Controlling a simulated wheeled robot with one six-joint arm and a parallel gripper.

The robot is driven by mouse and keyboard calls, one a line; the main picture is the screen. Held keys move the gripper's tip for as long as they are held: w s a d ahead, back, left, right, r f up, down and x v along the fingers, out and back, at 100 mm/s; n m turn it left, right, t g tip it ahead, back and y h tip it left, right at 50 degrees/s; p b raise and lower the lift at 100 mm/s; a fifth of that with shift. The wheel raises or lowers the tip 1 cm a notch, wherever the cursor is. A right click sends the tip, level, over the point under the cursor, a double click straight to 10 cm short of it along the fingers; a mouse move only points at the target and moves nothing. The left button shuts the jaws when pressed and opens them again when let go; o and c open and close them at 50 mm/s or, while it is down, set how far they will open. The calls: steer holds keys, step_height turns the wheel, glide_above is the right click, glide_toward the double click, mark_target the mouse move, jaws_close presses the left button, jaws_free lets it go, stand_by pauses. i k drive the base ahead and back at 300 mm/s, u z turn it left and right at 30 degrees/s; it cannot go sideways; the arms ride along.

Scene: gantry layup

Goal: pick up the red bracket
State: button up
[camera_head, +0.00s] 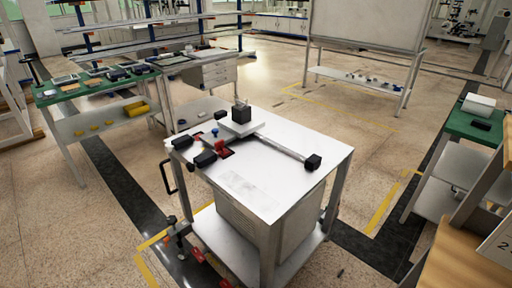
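A small red piece (222,148), which looks like the red bracket, lies on the white-topped cart (290,150) near its left side. It is too small for me to make out its exact shape. Black blocky parts (205,158) sit close beside it on the left, and a small blue knob (215,132) stands just behind it. I do not see my gripper in this view.
A black cube (241,113) stands on a light plate behind the red piece. A grey bar runs from there to a black block (313,162) at the right edge. The cart's front top is clear. Green-topped benches (75,98) stand left and right (472,127).

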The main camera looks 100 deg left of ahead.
mark_target(219, 146)
steer(key=z, duration=1)
steer(key=i, duration=0.85)
steer(key=u, duration=4.9)
steer(key=i, duration=0.5)
steer(key=u, duration=0.55)
steer(key=k, duration=0.6)
steer(key=u, duration=0.9)
steer(key=i, duration=0.95)
steer(key=u, duration=0.15)
